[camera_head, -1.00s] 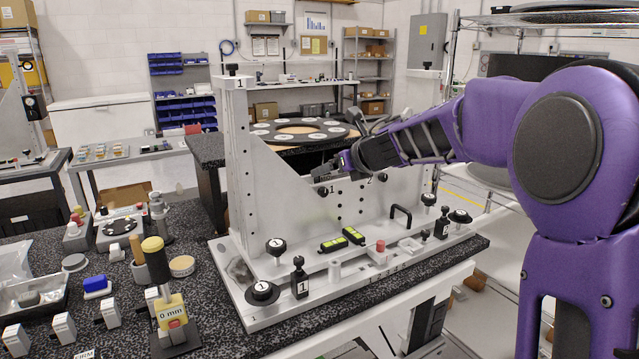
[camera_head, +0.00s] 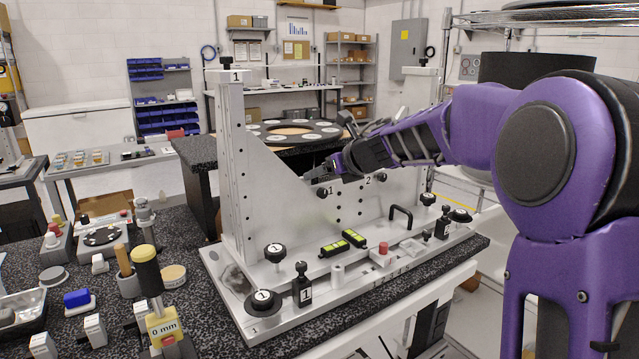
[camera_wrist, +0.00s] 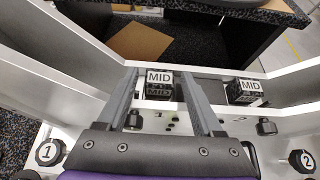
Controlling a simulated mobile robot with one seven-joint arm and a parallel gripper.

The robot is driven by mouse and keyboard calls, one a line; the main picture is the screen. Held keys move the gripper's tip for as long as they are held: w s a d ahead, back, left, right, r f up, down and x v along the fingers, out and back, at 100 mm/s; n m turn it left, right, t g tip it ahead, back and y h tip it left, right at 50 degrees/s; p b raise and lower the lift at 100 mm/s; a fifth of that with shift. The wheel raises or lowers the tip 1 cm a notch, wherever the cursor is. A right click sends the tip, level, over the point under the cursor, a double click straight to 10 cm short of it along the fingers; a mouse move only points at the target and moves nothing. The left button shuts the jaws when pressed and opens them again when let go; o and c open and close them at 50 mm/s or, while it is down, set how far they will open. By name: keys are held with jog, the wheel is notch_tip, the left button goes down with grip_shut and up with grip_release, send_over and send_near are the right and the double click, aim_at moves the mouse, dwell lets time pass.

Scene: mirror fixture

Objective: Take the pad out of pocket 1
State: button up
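In the wrist view, a dark pad marked MID (camera_wrist: 159,86) sits at pocket 1 of the light grey fixture (camera_wrist: 290,122). My gripper (camera_wrist: 158,76) is open, with one finger on each side of this pad and a small gap visible on both sides. A second MID pad (camera_wrist: 246,92) sits to the right, outside the fingers. In the head view, my gripper (camera_head: 314,175) is at the fixture's upright plate (camera_head: 265,185), just above the black knob labelled 1 (camera_head: 322,192). The pads cannot be made out clearly there.
A yellow-topped 0 mm gauge (camera_head: 161,322) stands front left. The wrist view shows knobs 1 (camera_wrist: 49,152) and 2 (camera_wrist: 303,160).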

grip_shut()
